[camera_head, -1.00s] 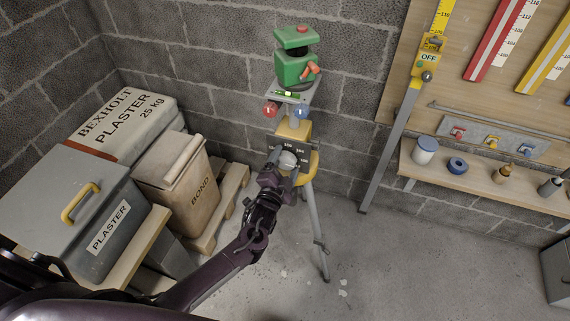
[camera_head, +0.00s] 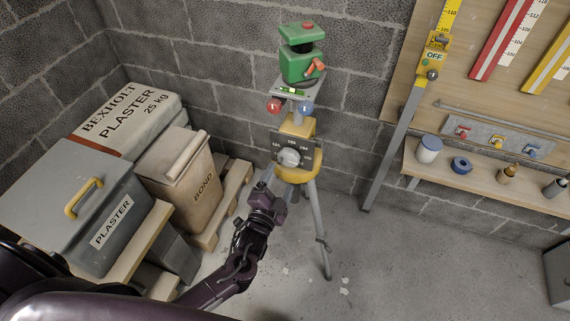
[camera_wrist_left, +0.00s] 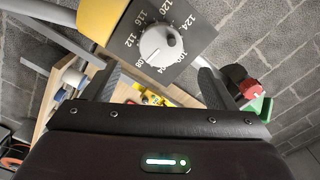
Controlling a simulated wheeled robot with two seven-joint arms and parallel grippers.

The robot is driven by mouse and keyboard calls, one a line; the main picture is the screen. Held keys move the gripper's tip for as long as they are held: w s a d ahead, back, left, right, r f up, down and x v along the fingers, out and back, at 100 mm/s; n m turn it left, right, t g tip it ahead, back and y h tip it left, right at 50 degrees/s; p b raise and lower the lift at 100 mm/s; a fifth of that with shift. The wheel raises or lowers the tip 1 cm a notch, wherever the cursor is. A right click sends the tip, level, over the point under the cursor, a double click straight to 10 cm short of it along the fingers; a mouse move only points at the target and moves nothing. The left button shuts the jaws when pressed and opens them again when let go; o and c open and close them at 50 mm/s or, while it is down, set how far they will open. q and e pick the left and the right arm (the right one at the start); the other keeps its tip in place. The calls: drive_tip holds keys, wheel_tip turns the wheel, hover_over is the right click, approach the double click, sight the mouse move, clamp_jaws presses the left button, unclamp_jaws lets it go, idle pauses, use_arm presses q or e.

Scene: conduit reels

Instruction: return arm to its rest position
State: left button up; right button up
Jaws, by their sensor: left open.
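My left gripper (camera_head: 274,184) is open and empty, just below and to the left of the dial on the yellow-headed tripod (camera_head: 307,211) in the head view. The white dial knob (camera_head: 289,157) sits on a dark numbered plate (camera_head: 279,142), apart from the fingers. In the left wrist view the two fingers are spread, and the knob (camera_wrist_left: 160,44) shows beyond them with clear space between. My left arm (camera_head: 245,257) reaches in from the lower left. My right gripper is not in view.
A green device (camera_head: 301,63) tops the tripod, with a red ball (camera_head: 274,106) and a blue ball (camera_head: 306,108) below. At left stand a grey plaster box (camera_head: 60,215), a bond bag (camera_head: 186,182) and a pallet (camera_head: 227,205). A wooden shelf (camera_head: 480,183) is at right. Floor right of the tripod is clear.

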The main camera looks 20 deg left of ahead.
use_arm(q)
drive_tip(key=s+a+f+n+g, duration=0.25)
drive_tip(key=s+f, duration=0.25)
drive_tip(key=f, duration=0.4)
drive_tip(key=s+a+f+n+g+y, duration=0.1)
drive_tip(key=s+f+g, duration=0.35)
drive_tip(key=f, duration=0.45)
drive_tip(key=s+a+f+n+g, duration=0.1)
drive_tip(key=s+a+f+g, duration=0.1)
drive_tip(key=s+f, duration=0.6)
drive_tip(key=s+f+n+g, duration=0.2)
drive_tip(key=s+f+g, duration=0.2)
drive_tip(key=s+f, duration=0.3)
drive_tip(key=s+f+n+g, duration=0.3)
drive_tip(key=s+f, duration=0.4)
drive_tip(key=s, duration=1)
drive_tip(key=shift+s+a+g, duration=0.15)
drive_tip(key=shift+s+g, duration=0.1)
drive_tip(key=shift+g, duration=0.25)
